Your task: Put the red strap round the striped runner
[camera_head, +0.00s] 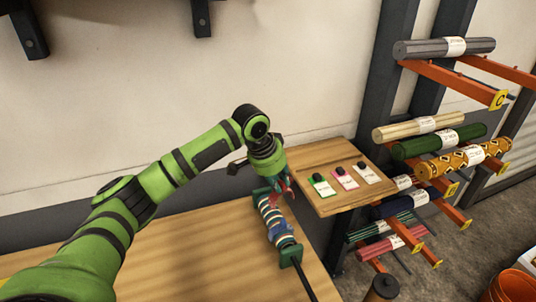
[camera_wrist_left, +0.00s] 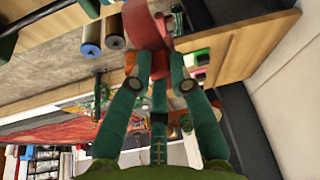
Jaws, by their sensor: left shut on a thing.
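The striped runner (camera_head: 272,214) is a rolled bundle with pale, brown and bluish bands. It lies along the right end of the wooden table between two green end holders (camera_head: 290,255). My left gripper (camera_head: 281,184) is over the far end of the runner, shut on the red strap (camera_head: 288,190). In the wrist view, the left gripper's teal fingers (camera_wrist_left: 158,65) pinch the broad red strap (camera_wrist_left: 147,25), which curves away above them. The gripper and arm partly hide the runner's far end, so I cannot tell whether the strap touches it. My right gripper is not in view.
A wooden side board (camera_head: 335,205) with several tagged cards stands right of the runner. A rack with several rolls, including a green roll (camera_head: 438,142), is farther right. An orange bucket (camera_head: 515,286) is at bottom right. The table's left part (camera_head: 190,250) is clear.

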